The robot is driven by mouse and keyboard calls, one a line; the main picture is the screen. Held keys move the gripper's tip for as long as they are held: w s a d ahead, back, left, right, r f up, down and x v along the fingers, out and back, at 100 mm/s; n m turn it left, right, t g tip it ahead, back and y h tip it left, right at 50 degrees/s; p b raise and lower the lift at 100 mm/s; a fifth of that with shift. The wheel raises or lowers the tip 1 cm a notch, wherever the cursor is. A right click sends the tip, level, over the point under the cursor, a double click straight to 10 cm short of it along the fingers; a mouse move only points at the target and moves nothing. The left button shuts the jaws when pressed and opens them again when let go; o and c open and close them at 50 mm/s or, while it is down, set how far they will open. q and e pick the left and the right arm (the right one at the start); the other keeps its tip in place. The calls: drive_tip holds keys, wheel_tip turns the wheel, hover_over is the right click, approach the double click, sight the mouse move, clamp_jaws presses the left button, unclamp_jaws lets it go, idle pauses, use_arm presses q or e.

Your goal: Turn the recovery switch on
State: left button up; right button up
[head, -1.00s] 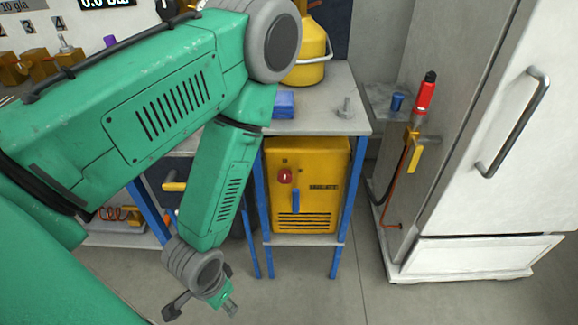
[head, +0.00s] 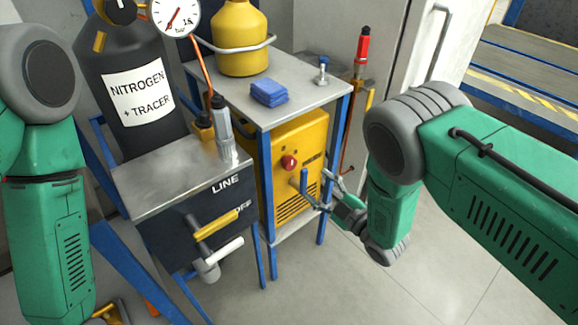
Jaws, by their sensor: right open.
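The yellow recovery unit (head: 285,150) stands on the lower shelf of a small blue-legged table. Its front carries a red knob (head: 289,162) and an upright blue lever (head: 304,180), which looks like the switch. My right gripper (head: 318,188) is open in front of the unit's front face, with its fingers just right of and below the blue lever. I cannot tell whether a finger touches the lever. Nothing shows between the fingers.
A dark cabinet (head: 180,225) with yellow and white handles stands left of the unit. A nitrogen cylinder (head: 135,85) is behind it. The tabletop (head: 300,105) above the unit holds a yellow tank (head: 240,40) and a blue cloth (head: 268,92). Open floor (head: 340,285) lies in front.

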sight(291, 166)
drive_tip(key=x, duration=0.3)
drive_tip(key=b+x, duration=0.1)
drive_tip(key=x, duration=0.3)
drive_tip(key=a+b+x, duration=0.1)
drive_tip(key=x, duration=0.3)
drive_tip(key=shift+s, duration=0.25)
drive_tip(key=shift+d, duration=0.2)
drive_tip(key=shift+d, duration=0.1)
drive_tip(key=c, duration=1.2)
